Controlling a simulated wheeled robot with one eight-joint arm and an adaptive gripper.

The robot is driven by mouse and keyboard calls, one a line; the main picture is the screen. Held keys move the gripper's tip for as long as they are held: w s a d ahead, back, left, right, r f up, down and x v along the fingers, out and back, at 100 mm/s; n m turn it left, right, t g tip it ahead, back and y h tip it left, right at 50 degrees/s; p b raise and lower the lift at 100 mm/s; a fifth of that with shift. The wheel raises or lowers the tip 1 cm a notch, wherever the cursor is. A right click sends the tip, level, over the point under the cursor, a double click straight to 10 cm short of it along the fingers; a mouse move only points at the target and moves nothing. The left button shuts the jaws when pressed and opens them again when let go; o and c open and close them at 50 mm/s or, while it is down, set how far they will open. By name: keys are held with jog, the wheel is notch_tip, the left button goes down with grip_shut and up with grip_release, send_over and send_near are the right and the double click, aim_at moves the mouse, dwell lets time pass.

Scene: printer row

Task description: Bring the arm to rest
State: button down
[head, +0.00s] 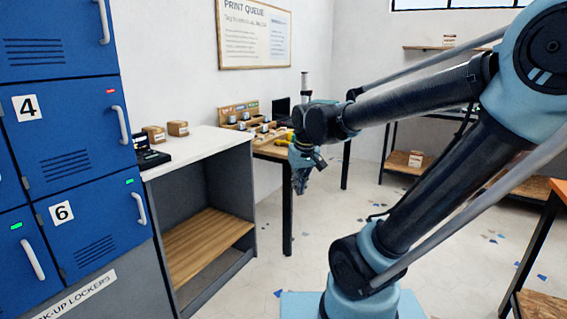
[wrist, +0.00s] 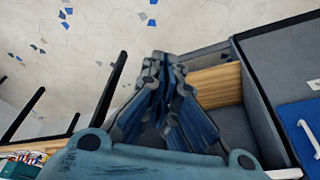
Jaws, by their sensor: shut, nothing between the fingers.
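My gripper (head: 301,184) hangs from the end of my raised arm, pointing down, in the middle of the head view. It is in front of the wooden table and to the right of the white-topped counter. In the wrist view my gripper (wrist: 152,62) has its fingertips together, with nothing held. My arm is bent, its elbow high at the upper right of the head view.
Blue lockers (head: 66,125) stand at the left, beside a counter (head: 190,148) with a wooden lower shelf (head: 208,248). A wooden table (head: 272,152) with small items stands behind my gripper. Another bench edge (head: 548,225) is at the right. Tiled floor (head: 450,245) lies open between.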

jog(key=s+d+f+m, duration=0.2)
jog(key=s+d+f, duration=0.2)
jog(key=s+d, duration=0.2)
jog(key=s+d+f+m+h, duration=0.1)
jog(key=s+d+f+m, duration=0.1)
jog(key=s+d+f, duration=0.3)
jog(key=s+d, duration=0.2)
jog(key=d, duration=0.1)
jog(key=shift+f+g, duration=0.2)
jog(key=shift+g, duration=0.1)
jog(key=shift+s, duration=0.1)
jog(key=shift+w+f, duration=0.2)
jog(key=shift+w, duration=0.25)
